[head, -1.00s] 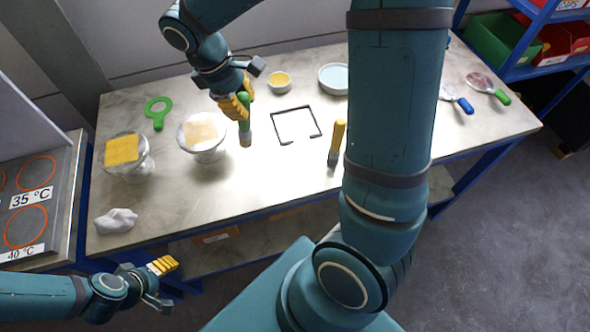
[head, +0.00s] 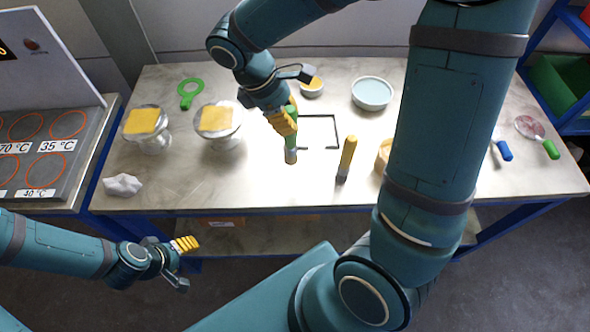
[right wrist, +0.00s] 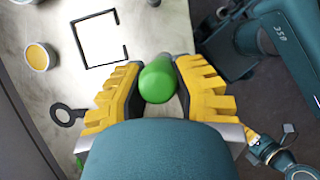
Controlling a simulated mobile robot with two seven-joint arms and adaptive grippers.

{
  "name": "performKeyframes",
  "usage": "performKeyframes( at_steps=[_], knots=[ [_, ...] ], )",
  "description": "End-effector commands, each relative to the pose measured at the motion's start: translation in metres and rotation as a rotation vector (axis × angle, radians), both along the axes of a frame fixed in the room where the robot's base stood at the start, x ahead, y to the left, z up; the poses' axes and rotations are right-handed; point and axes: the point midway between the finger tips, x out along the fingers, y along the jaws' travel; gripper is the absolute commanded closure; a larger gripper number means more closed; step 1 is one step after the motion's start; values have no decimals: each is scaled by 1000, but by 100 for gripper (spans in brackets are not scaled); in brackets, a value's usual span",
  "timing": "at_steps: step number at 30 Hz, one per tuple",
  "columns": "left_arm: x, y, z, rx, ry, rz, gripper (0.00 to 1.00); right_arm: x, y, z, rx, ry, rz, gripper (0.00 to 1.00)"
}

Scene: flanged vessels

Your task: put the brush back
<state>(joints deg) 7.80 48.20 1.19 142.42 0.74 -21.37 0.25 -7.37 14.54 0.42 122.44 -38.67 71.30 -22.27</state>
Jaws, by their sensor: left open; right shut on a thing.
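The brush (head: 291,150) has a green handle and a grey metal lower end. My right gripper (head: 284,121) is shut on its handle and holds it upright over the table. I cannot tell whether its lower end touches the tabletop. In the right wrist view the round green handle top (right wrist: 157,82) sits between the yellow finger pads. A black square outline (head: 337,130) lies just behind and right of the brush, partly hidden by it. A similar yellow-handled brush (head: 347,158) stands upright to the right. My left gripper (head: 184,263) is open and empty in front of the table.
Two flanged glass vessels with yellow squares on top, the left (head: 150,140) and right (head: 224,140), stand left of the brush.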

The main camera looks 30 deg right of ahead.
Motion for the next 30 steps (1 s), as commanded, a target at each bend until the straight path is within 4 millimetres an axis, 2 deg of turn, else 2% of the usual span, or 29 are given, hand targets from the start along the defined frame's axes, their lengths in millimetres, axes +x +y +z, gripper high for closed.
performKeyframes(
  at_steps=[7,14,21,30],
  knots=[
    [0,0,-9,2,0,0,42,-1,0,-45,-1,5,1,100],
    [0,-1,-12,2,0,0,42,-1,0,-62,-1,4,0,100],
    [0,-1,-18,3,1,0,42,-1,0,-93,-1,4,-1,100],
    [0,-1,-18,3,1,0,42,0,0,-95,0,1,0,100]
  ],
)
